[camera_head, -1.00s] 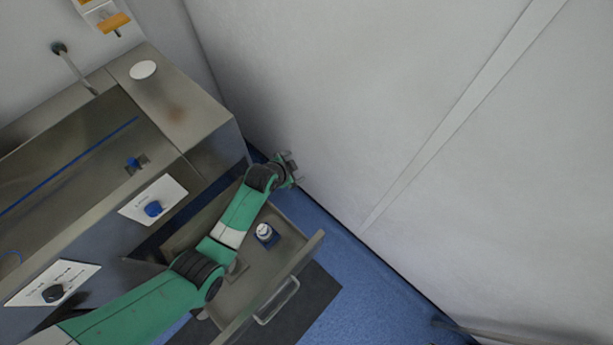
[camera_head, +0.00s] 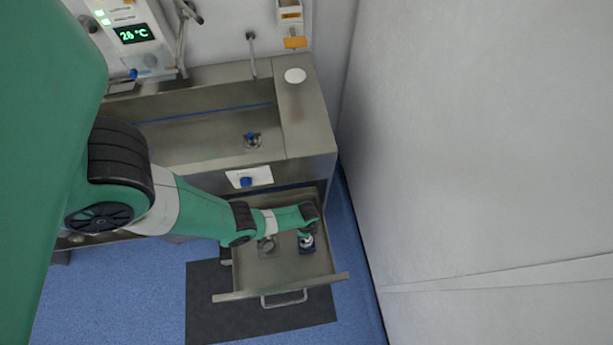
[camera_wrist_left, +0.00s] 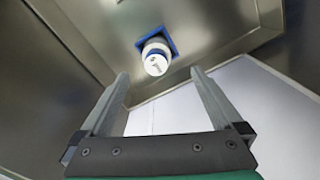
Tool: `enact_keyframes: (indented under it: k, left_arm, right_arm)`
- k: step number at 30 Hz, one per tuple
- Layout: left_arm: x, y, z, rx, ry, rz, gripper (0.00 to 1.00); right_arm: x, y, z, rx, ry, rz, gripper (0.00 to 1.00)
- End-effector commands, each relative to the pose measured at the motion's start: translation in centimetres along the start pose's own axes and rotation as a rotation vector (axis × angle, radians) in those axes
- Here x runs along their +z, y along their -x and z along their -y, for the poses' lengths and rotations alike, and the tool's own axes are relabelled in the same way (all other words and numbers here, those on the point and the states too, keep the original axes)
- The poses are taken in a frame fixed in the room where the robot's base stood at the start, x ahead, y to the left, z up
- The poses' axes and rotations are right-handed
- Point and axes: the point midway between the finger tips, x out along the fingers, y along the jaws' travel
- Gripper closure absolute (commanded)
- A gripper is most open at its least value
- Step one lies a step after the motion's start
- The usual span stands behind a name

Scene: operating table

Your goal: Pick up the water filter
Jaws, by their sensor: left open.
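The water filter, a white round-topped cylinder (camera_head: 306,241) in a blue holder, sits in the open steel drawer (camera_head: 293,268). In the left wrist view the filter (camera_wrist_left: 156,58) shows upper middle, just beyond and between my fingertips. My left gripper (camera_wrist_left: 160,75) is open and empty, with its fingers apart and not closed on the filter. In the head view my left arm reaches over the drawer, and its wrist end is beside the filter. The fingers are hard to make out there. My right gripper is not in view.
A white wall (camera_head: 480,150) rises on the right.

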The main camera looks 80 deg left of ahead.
Motion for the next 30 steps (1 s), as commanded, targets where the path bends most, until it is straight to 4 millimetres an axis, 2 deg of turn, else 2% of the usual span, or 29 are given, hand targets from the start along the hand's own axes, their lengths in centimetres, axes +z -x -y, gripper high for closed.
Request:
enact_keyframes:
  k: [1, 3, 11, 20, 28, 29, 30]
  left_arm:
    - [0.0, -2.0, 0.0, 0.0, 0.0, 0.0, 0.0]
    - [0.0, -3.0, 0.0, 0.0, 0.0, 0.0, 0.0]
    - [-0.1, -3.5, -0.1, 0.0, -0.001, -0.001, 0.0]
    - [-0.2, -8.2, -0.8, 0.0, 0.0, 0.0, 0.0]
    - [-0.2, -8.2, -0.7, -0.001, 0.0, -0.001, 0.0]
    - [-0.2, -8.2, -0.7, -0.001, 0.0, -0.001, 0.02]
    - [-0.2, -8.2, -0.7, -0.001, 0.0, -0.001, 0.09]
  right_arm:
    - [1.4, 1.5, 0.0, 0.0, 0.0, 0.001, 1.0]
    - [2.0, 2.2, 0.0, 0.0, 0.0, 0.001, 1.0]
    - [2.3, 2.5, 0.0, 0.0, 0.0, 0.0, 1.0]
    - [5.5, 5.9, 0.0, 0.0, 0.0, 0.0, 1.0]
    - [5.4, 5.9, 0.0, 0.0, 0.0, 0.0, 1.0]
    - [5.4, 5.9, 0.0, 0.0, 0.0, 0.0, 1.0]
    - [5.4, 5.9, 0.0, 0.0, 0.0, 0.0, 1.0]
